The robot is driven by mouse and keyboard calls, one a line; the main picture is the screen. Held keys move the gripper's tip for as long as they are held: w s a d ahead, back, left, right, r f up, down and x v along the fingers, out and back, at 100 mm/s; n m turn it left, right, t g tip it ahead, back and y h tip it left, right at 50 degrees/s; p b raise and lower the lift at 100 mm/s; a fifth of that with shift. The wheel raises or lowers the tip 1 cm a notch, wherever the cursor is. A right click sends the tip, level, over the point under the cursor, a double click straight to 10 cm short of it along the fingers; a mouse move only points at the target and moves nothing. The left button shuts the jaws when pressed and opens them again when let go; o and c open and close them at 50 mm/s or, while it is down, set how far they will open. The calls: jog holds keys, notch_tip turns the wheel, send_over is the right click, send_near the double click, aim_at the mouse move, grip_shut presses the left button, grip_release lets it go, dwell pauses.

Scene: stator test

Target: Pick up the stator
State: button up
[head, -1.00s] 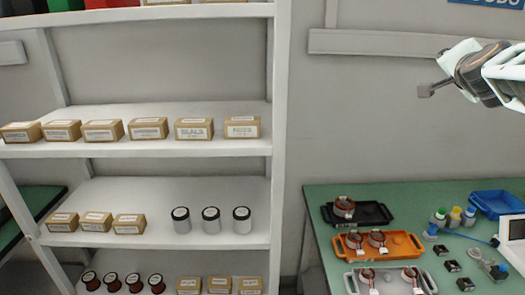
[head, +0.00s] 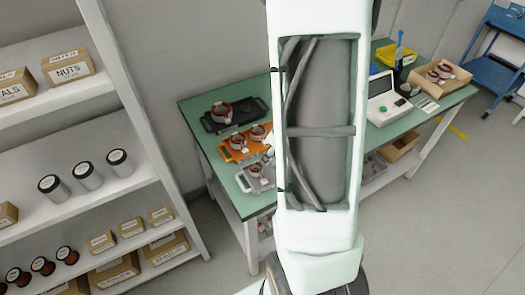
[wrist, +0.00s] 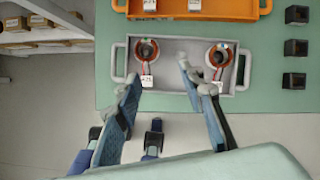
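In the wrist view, two stators, red-orange rings with dark centres and white tags, sit in a grey tray (wrist: 184,84): a left stator (wrist: 147,50) and a right stator (wrist: 219,55). My gripper (wrist: 162,78) is open and empty, its fingers spread over the tray's near edge, between and short of the two stators in the picture. The right fingertip overlaps the area beside the right stator's tag. In the head view, stators also show in a black tray (head: 249,106) and an orange tray (head: 226,154). My arm hides the table's middle and my gripper there.
Several black blocks (wrist: 296,48) lie right of the trays. A shelf (head: 120,75) with boxes and jars stands at left.

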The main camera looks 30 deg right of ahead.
aim_at(261, 172)
jog(key=shift+m+y, duration=0.3)
jog(key=shift+m, duration=0.3)
jog(key=f, duration=0.2)
jog(key=a+f+b, duration=0.1)
jog(key=f+b, duration=0.1)
jog(key=f, duration=0.1)
jog(key=shift+a+f, duration=0.35)
jog(key=shift+a, duration=0.05)
jog(key=shift+w+b+x, duration=0.15)
jog(key=shift+b+x, duration=0.3)
jog(key=shift+x, duration=1.1)
jog(key=shift+w+b+x, duration=0.1)
jog(key=shift+b+x, duration=0.3)
jog(key=shift+x, duration=1.2)
jog(key=shift+a+r, duration=0.1)
jog(key=shift+r, duration=0.1)
jog(key=shift+c, duration=0.5)
grip_shut()
